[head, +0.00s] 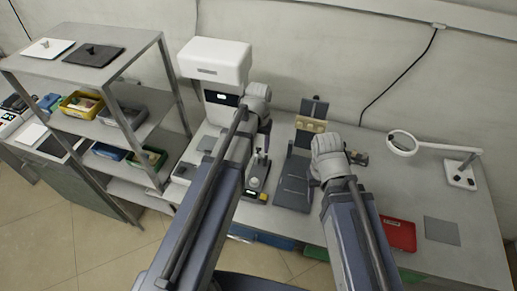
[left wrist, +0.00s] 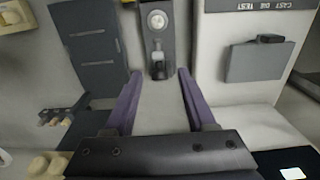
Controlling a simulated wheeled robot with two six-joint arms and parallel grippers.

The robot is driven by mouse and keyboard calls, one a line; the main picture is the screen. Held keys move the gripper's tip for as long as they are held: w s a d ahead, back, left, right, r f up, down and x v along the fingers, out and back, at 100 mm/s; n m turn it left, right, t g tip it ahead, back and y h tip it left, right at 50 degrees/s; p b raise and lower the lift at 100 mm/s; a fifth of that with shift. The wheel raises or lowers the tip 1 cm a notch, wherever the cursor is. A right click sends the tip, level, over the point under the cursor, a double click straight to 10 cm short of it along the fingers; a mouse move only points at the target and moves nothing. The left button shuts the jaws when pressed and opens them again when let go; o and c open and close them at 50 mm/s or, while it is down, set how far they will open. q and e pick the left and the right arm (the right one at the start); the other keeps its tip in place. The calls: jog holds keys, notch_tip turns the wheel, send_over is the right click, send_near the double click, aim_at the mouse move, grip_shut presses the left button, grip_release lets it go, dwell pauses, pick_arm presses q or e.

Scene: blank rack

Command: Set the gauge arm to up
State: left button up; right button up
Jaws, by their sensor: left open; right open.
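A small dark-based device with a round light knob and a short grey lever, which looks like the gauge (head: 256,183), stands on the bench at the middle. In the left wrist view the gauge (left wrist: 157,40) lies just beyond and between my fingertips. I cannot tell for certain which part is its arm, nor which way it is set. My left gripper (left wrist: 159,75) is open with nothing between its fingers; in the head view its arm hides most of it. My right gripper (head: 357,157) is open and empty over the bench, right of the dark stand.
A white machine (head: 215,62) stands behind left, a dark stand (head: 294,188) right of the gauge. A magnifier lamp (head: 402,143), red tray (head: 399,235) and grey pad (head: 441,231) lie right. A metal shelf (head: 128,57) with bins is at left. The right bench is mostly clear.

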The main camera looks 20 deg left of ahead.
pick_arm(q)
grip_shut()
dwell(0.4)
dwell(1.0)
